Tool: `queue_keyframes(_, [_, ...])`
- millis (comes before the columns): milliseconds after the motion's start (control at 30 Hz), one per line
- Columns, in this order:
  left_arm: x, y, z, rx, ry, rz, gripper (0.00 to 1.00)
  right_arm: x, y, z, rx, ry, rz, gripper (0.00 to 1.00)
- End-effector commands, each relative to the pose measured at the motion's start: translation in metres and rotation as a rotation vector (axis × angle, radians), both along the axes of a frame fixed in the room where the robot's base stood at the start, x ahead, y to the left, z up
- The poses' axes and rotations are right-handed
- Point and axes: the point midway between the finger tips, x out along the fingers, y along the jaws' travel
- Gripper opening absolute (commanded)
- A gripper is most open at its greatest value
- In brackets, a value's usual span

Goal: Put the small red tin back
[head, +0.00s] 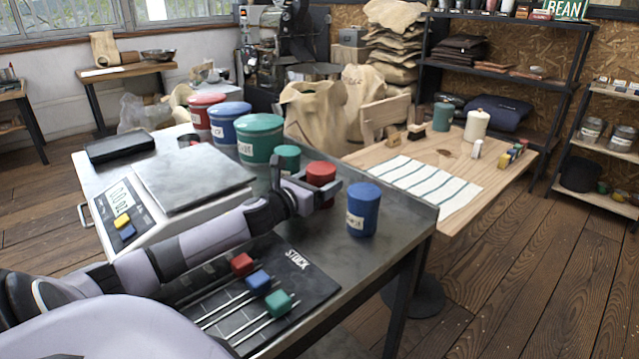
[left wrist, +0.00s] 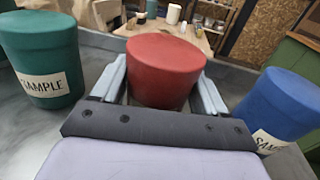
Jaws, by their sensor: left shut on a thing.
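The small red tin (head: 321,172) is between the fingers of my left gripper (head: 318,190), above or on the grey metal table; I cannot tell whether its base touches. In the left wrist view the red tin (left wrist: 165,68) is upright, with a gripper finger on each side. The small green tin (head: 289,155) stands behind it to the left, and the small blue tin (head: 363,212) stands to its front right. Both carry SAMPLE labels in the left wrist view. My right gripper is not in view.
Large red (head: 203,112), blue (head: 230,124) and green (head: 260,140) tins stand at the table's back. A scale (head: 165,200) is at left. A dark STOCK mat (head: 318,285) with coloured sliders lies in front. A wooden table (head: 450,150) adjoins at right.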

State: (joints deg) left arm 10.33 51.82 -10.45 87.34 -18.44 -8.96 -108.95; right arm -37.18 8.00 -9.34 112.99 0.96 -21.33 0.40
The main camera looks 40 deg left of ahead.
Motion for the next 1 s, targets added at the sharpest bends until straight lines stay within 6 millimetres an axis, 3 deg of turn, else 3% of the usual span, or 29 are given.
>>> queue_keyframes(133, [0.0,0.0,-0.002,0.0,-0.002,-0.001,0.33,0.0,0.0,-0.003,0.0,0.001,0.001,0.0])
queue_keyframes(167, [0.0,0.0,-0.002,0.001,0.0,0.0,0.77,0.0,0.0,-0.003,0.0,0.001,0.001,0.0])
queue_keyframes(233, [0.0,0.0,-0.001,0.0,0.0,0.0,0.99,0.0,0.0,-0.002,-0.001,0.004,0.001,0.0])
queue_keyframes(633, [-0.001,0.0,0.001,0.0,0.0,-0.001,0.99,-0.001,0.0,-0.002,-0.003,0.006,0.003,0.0])
queue_keyframes(1000, [-0.034,-0.003,0.0,0.001,0.002,-0.001,0.99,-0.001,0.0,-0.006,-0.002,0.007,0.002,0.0])
